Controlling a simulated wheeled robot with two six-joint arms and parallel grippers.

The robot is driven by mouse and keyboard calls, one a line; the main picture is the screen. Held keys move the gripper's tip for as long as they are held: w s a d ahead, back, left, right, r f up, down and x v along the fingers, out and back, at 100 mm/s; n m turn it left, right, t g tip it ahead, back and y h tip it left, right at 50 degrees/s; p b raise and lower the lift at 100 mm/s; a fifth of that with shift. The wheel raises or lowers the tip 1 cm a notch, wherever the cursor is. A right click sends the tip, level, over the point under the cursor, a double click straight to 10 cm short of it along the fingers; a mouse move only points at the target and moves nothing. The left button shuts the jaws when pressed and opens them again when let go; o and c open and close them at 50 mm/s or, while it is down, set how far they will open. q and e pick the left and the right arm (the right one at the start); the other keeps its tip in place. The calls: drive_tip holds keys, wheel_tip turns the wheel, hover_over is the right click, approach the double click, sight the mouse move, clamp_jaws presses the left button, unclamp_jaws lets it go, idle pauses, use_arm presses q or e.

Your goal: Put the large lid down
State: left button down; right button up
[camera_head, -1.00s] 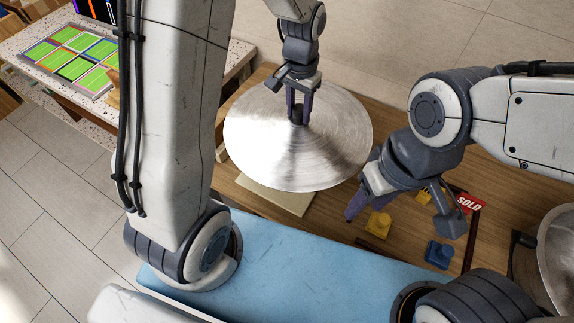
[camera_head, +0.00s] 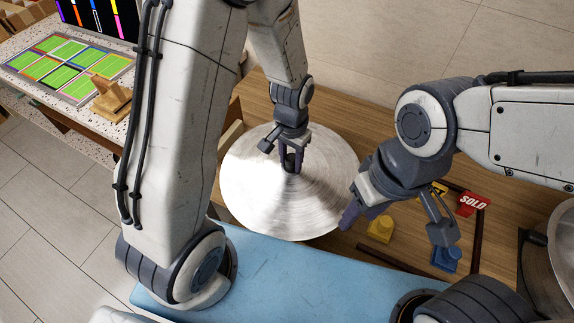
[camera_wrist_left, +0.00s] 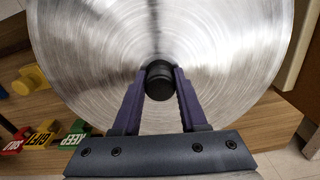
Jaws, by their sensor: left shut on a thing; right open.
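The large lid (camera_head: 262,205) is a round, brushed-metal disc with a small black knob at its centre. My left gripper (camera_head: 291,168) is shut on the knob from above. In the left wrist view the black knob (camera_wrist_left: 159,80) sits between the two purple fingers, and the lid (camera_wrist_left: 90,50) fills most of the picture. The lid is over the wooden table; I cannot tell whether its rim touches the surface. My right gripper (camera_head: 392,225) is open and empty, just right of the lid's right edge.
A yellow weight-like block (camera_head: 380,229) and a blue one (camera_head: 446,258) stand right of the lid. A red SOLD tag (camera_head: 472,204) lies beyond. A metal pan (camera_head: 563,250) is at the right edge. Bare wooden table (camera_head: 340,115) shows behind the lid.

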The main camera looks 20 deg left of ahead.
sight(288, 168)
use_arm(q)
drive_tip(key=shift+w+a+f, duration=0.15)
drive_tip(key=shift+a+f, duration=0.3)
drive_tip(key=shift+a, duration=0.1)
drive_tip(key=shift+f, duration=1.85)
drive_tip(key=shift+f, duration=0.2)
drive_tip(key=shift+c, duration=2.2)
unclamp_jaws()
